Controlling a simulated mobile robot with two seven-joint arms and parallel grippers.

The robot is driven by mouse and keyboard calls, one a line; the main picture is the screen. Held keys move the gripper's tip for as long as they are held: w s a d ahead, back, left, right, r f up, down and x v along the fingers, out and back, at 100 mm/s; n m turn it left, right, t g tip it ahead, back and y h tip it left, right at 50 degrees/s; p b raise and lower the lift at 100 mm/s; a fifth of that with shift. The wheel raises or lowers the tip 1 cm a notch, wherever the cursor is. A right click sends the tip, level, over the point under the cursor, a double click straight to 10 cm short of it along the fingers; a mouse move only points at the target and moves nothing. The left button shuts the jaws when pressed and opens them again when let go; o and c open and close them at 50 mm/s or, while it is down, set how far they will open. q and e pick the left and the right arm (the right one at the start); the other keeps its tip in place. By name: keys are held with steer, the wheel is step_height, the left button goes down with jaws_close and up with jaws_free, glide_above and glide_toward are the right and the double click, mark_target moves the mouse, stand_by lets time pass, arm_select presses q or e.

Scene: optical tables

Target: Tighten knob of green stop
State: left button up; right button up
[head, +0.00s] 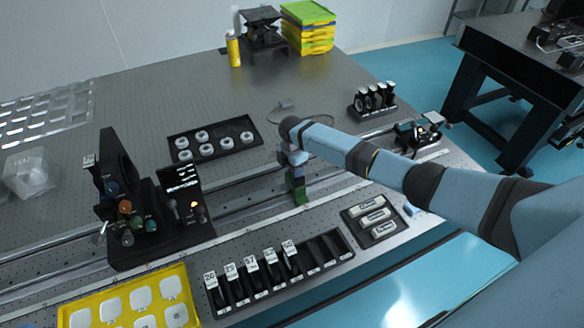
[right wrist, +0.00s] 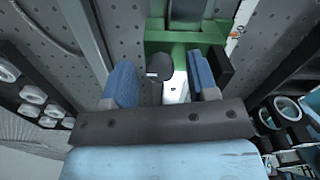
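The green stop (head: 300,195) sits on the rail in the middle of the table. In the right wrist view the green stop (right wrist: 185,38) spans the upper right, with its dark round knob (right wrist: 160,67) facing the camera. My right gripper (head: 295,158) is just above the stop in the head view, pointing down. In the right wrist view its two blue fingers (right wrist: 161,80) are apart, one on each side of the knob, with gaps to both. The knob is not distinguishable in the head view. My left gripper is not in view.
A black rack of numbered holders (head: 270,285) and a small black tray of white-labelled pieces (head: 373,220) stand in front. A black holder with coloured knobs (head: 140,215) stands left. A tray of white rings (head: 210,140) lies behind. A cable loop lies behind my right gripper.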

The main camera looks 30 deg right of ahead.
step_height(320, 180, up, 14)
steer(key=b, duration=0.1)
stand_by(0.5)
steer(key=shift+f, duration=0.15)
stand_by(0.3)
